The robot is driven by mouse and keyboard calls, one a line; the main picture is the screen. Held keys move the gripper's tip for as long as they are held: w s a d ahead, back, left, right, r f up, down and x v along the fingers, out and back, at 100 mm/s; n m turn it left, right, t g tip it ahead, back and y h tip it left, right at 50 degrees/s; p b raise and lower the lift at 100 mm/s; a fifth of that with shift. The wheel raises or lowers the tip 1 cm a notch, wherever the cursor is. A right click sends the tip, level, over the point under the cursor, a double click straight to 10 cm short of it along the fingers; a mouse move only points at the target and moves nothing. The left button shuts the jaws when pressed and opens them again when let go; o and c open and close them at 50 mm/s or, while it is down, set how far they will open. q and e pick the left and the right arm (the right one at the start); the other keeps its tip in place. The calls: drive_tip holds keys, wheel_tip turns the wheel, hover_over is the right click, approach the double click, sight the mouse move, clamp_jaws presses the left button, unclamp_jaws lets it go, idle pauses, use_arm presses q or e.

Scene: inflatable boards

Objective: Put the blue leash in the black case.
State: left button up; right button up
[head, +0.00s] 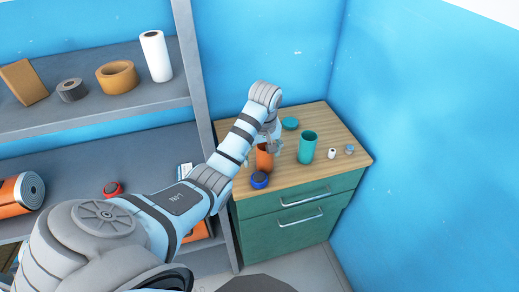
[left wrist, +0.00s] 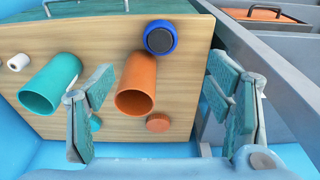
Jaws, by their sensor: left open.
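No object is plainly recognisable as a leash. A blue round thing with a dark grey face (head: 259,180) lies near the front left of the wooden cabinet top; it also shows in the left wrist view (left wrist: 160,38). I cannot tell whether it is the leash. I see no black case. My left gripper (head: 268,145) is over the cabinet top at the orange cup (head: 264,160). In the left wrist view its open fingers (left wrist: 160,112) stand apart on either side of the orange cup (left wrist: 136,85), with nothing gripped. My right gripper is out of view.
The cabinet top (head: 335,170) also bears a teal cup (head: 307,147), a teal disc (head: 290,123), and small white (head: 332,153) and grey (head: 350,149) items. Grey shelves (head: 130,108) with rolls stand left. Blue walls close the back and right.

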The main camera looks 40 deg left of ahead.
sight(259, 177)
use_arm(q)
drive_tip(key=f+b, duration=0.1)
drive_tip(key=f, duration=0.3)
drive_tip(key=a+f+b, duration=0.1)
drive_tip(key=f, duration=0.4)
drive_tip(key=w+a+f+b, duration=0.1)
drive_tip(key=f, duration=0.4)
drive_tip(key=shift+w+f, duration=0.1)
drive_tip(key=shift+f, duration=0.05)
drive_tip(key=c, duration=1.4)
